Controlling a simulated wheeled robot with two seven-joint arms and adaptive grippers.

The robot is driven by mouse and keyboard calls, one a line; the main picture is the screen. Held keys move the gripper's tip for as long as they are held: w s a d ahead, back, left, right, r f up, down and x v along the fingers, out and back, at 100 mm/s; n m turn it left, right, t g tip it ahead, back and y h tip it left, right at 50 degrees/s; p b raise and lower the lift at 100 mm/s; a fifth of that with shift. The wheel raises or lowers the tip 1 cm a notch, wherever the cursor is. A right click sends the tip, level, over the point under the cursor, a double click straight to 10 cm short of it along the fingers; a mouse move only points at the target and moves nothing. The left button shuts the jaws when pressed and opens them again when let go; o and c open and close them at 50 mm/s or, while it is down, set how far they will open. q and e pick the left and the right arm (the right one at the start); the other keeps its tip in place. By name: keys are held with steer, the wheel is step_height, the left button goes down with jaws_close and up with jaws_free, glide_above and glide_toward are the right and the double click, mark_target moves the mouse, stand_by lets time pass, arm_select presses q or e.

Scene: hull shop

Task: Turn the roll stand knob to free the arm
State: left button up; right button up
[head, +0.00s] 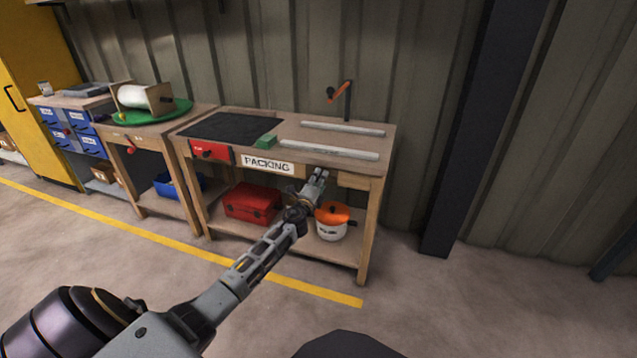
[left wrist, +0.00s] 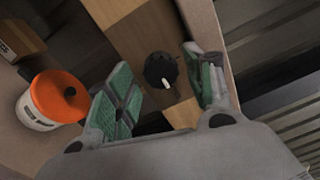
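My left gripper (head: 318,178) reaches to the front of the bench marked PACKING, below the worktop's right half. In the left wrist view the gripper (left wrist: 166,92) is open, its green-padded fingers wide apart. A round black knob (left wrist: 161,70) with a white pointer mark sits on a wooden panel (left wrist: 150,30), seen between and just beyond the fingertips. No finger visibly touches it. In the head view I cannot make out this knob; my gripper is in front of that area. A post with an orange-tipped arm (head: 337,93) stands at the bench's back. My right gripper is not in view.
A white pot with an orange lid (head: 332,226) and a red toolbox (head: 252,203) stand on the lower shelf. A red box with a knob (head: 211,151) is on the bench front. Two grey bars (head: 328,149) lie on top. A white roll on a stand (head: 141,97) is further left.

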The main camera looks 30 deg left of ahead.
arm_select(q)
steer(key=shift+s, duration=0.1)
stand_by(0.3)
steer(key=v, duration=1.1)
steer(key=shift+s, duration=0.4)
stand_by(0.4)
steer(key=shift+d, duration=0.1)
stand_by(0.4)
